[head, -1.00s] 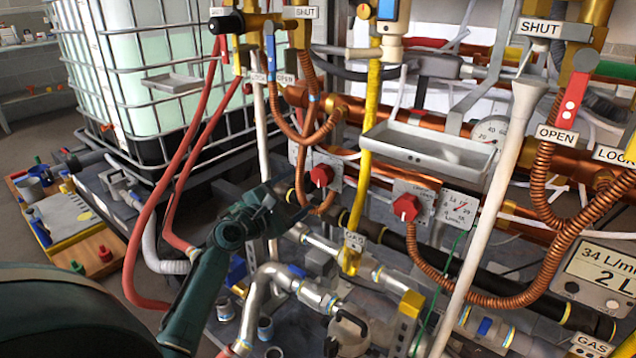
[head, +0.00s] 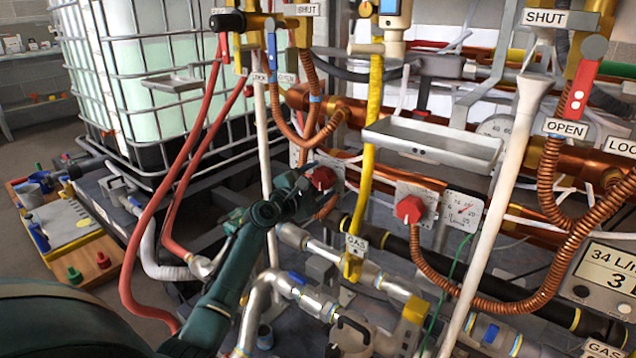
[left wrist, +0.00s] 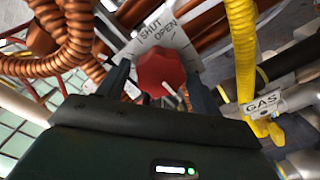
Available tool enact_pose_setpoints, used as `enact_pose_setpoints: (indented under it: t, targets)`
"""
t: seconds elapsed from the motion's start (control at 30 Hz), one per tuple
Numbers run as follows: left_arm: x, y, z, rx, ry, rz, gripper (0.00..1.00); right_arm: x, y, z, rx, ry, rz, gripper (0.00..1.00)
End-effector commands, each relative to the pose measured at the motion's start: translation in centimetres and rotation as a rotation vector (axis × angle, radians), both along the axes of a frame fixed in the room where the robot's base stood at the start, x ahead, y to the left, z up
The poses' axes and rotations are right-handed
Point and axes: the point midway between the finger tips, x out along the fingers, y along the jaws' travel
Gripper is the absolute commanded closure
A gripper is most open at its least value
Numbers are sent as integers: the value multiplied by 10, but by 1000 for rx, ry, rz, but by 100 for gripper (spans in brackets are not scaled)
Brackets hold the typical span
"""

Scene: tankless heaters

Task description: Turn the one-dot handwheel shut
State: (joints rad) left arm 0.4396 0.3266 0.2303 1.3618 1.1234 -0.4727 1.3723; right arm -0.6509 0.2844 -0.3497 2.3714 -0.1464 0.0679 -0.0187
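A red handwheel (head: 322,178) sits on a pale plate on the pipework near the picture's middle. It also shows in the left wrist view (left wrist: 160,73), with a plate marked SHUT and OPEN behind it. A second red handwheel (head: 409,209) is to its right, beside a dial. No dots can be made out on either wheel. My left gripper (head: 308,182) is at the first wheel. Its fingers are open, one on each side of the wheel, with gaps visible in the wrist view. My right gripper is not in view.
A yellow gas hose (head: 366,150) hangs just right of the wheel. A white pole (head: 262,140) and copper hose (head: 318,100) stand close by. A grey tray (head: 432,142) juts out above right. A red two-dot lever (head: 578,92) is at the far right.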

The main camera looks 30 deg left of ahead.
Motion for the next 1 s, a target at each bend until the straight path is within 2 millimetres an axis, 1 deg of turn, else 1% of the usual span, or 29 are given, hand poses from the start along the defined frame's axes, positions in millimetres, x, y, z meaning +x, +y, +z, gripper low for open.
enact_pose_setpoints:
  t: [0.03, 0.07, 0.43, 0.63, 0.77, 1.0]
  targets:
    - [0, 0, 0, 0, 0, 0, 39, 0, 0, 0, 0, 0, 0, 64]
    - [0, 0, 0, 0, 0, 0, 41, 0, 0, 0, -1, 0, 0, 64]
    - [0, 0, 0, 0, 0, 0, 71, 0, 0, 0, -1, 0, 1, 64]
    - [0, 0, 0, 13, -1, 0, 71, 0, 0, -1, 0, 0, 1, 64]
    - [0, 0, 0, 51, -4, 0, 71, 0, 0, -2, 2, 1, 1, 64]
    - [0, 1, 0, 203, -17, 0, 71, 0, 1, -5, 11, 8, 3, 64]
